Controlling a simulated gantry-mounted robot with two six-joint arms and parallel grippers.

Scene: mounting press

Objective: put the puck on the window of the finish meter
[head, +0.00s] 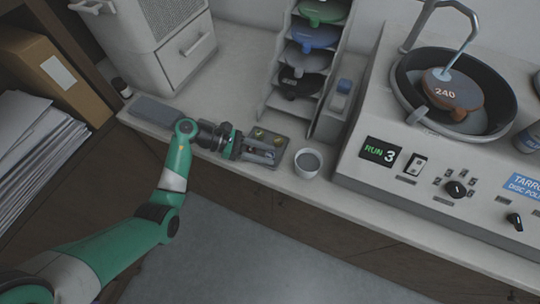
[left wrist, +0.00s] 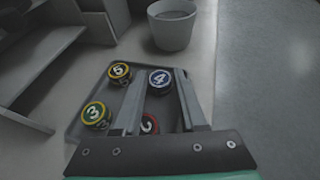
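Several round pucks lie in a shallow grey tray (left wrist: 76,128) in the left wrist view: a yellow-ringed 5 (left wrist: 120,72), a blue-ringed 4 (left wrist: 160,79), a yellow-green 3 (left wrist: 96,114) and a red one (left wrist: 150,122), partly hidden by a finger. My left gripper (head: 266,150) is open and low over the tray. Its fingers pass on either side of puck 4; I cannot tell whether they touch it. My right gripper is out of view.
A white cup (head: 307,163) stands just right of the tray. The polisher (head: 395,185), with panel reading RUN 3 and a wheel marked 240 (head: 452,90), fills the right. A rack of coloured discs (head: 270,75) stands behind. A flat grey slab (head: 155,111) lies left, before a vented box (head: 145,45).

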